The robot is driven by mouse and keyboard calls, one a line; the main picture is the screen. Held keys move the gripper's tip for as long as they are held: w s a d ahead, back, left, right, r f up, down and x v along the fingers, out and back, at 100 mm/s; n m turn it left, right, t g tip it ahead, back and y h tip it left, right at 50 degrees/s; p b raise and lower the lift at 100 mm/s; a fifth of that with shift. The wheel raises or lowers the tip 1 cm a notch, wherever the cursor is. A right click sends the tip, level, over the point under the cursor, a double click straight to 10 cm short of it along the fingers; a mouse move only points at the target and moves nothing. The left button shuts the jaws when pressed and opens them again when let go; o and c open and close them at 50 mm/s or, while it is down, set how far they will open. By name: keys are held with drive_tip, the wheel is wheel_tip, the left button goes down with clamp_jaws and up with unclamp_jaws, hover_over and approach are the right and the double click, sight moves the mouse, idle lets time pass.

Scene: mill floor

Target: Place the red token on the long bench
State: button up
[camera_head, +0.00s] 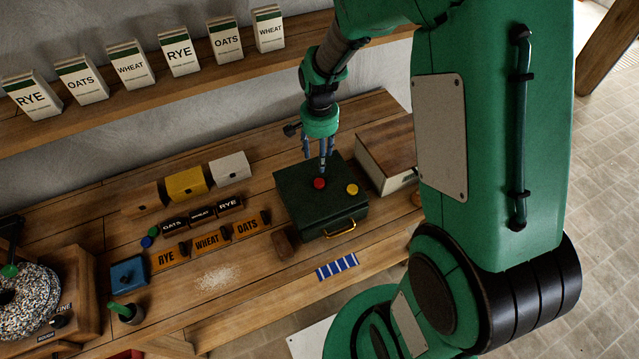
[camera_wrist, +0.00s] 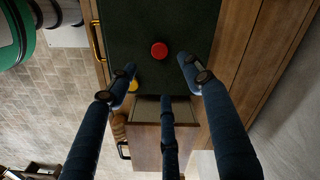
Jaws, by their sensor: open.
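The red token (camera_head: 319,183) lies on top of a dark green box with a brass handle (camera_head: 293,196). A yellow token (camera_head: 352,189) lies on the same lid to its right. My gripper (camera_head: 322,168) is open, fingers pointing down, just above the lid beside the red token. In the wrist view the red token (camera_wrist: 159,50) sits beyond the fingertips (camera_wrist: 160,82), between the two outer fingers and touching none of them. The yellow token (camera_wrist: 133,85) is partly behind the left finger. The long wooden bench (camera_head: 250,290) carries the green box.
A wooden-topped box (camera_head: 386,150) stands right of the green box. Left are label blocks (camera_head: 207,240), blue and green tokens (camera_head: 148,238), a blue box (camera_head: 129,274), and a grinder (camera_head: 35,300). A blue striped cloth (camera_head: 337,266) lies near the front edge. Grain (camera_head: 217,277) is spilled on the bench.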

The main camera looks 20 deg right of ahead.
hover_over(320, 182)
wheel_tip(320, 182, down, 8)
drive_tip(key=shift+r, duration=0.25)
idle(0.3)
drive_tip(key=shift+f, duration=2.55)
drive_tip(key=shift+c, duration=0.3)
drive_tip(key=c, duration=0.8)
